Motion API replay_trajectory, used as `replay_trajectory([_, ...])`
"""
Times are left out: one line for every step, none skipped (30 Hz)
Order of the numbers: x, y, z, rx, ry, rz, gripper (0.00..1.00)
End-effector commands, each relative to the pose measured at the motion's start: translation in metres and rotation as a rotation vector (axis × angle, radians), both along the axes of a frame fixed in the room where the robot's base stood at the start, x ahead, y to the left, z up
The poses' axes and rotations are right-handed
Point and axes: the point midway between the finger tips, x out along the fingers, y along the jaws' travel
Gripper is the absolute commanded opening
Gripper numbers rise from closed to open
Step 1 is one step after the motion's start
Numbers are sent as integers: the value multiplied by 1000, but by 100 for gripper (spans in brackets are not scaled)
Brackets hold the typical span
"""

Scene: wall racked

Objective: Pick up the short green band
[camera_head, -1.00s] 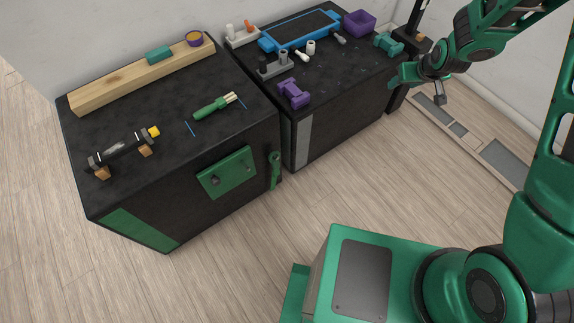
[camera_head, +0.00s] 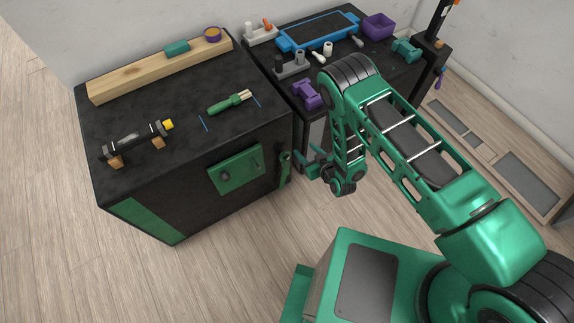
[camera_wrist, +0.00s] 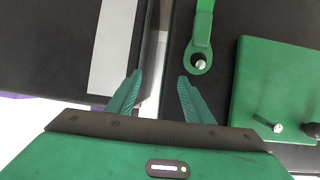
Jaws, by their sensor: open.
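The short green band (camera_head: 285,170) hangs by a ring end from a peg on the front of the left black cabinet, near its right edge. In the wrist view the band (camera_wrist: 203,28) runs up out of the frame, with its ring around a pale peg. My gripper (camera_head: 308,165) is open and empty, to the right of the band in the head view. In the wrist view my gripper (camera_wrist: 160,98) has its two fingers spread; the right fingertip is near the ring, and the band is not between the fingers.
A green plate (camera_head: 236,170) with pegs is on the cabinet front beside the band. The left cabinet (camera_head: 185,125) and right cabinet (camera_head: 385,85) stand close together with a narrow gap. A purple object (camera_head: 306,94) lies on the right cabinet. Floor is clear in front.

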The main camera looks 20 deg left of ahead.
Motion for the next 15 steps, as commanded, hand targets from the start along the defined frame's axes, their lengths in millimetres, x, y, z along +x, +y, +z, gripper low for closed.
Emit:
replay_trajectory([-20,1,-19,10,-8,18,47])
replay_trajectory([-29,2,-26,21,-16,23,47])
replay_trajectory([-40,2,-34,35,-27,31,47])
replay_trajectory([-48,2,-40,44,-34,36,47])
replay_trajectory([-55,2,-45,53,-41,41,47])
replay_trajectory([-63,0,-51,63,-50,46,47])
replay_trajectory([-69,-1,-55,69,-56,50,47])
replay_trajectory([-74,-1,-58,75,-60,52,47])
replay_trajectory([-80,-3,-62,82,-66,54,47])
replay_trajectory([-83,-3,-64,87,-70,55,47])
replay_trajectory([-85,-4,-66,90,-73,58,47])
replay_trajectory([-88,-5,-68,94,-75,58,47])
replay_trajectory([-89,-4,-69,96,-77,59,47])
replay_trajectory([-89,-3,-70,99,-78,59,47])
replay_trajectory([-87,-1,-71,101,-79,58,47])
